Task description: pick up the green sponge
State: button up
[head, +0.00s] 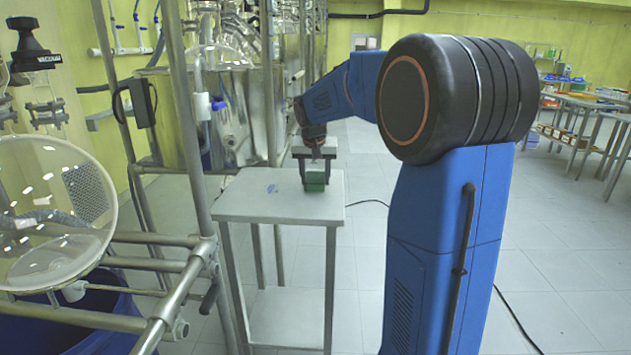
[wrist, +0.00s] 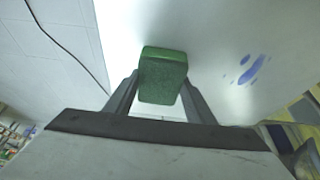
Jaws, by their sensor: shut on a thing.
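The green sponge (head: 314,181) is at the right part of a small grey table (head: 250,200) in the head view. In the wrist view the sponge (wrist: 162,75) is a green block between the two fingers. My gripper (head: 315,178) points down from above and is shut on the sponge; its fingers also show in the wrist view (wrist: 160,95). The sponge is at or very close to the tabletop; I cannot tell whether it touches it.
Blue marks (wrist: 252,69) lie on the tabletop beside the sponge. Metal pipe framing (head: 170,270) and a glass vessel (head: 55,210) stand to the left. Steel tanks (head: 200,120) stand behind the table. A black cable (head: 515,320) runs over the open floor at right.

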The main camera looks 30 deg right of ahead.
aim_at(315, 178)
jog(key=shift+r, duration=0.15)
notch_tip(315, 178, up, 10)
jog(key=shift+r, duration=0.15)
dwell(0.3)
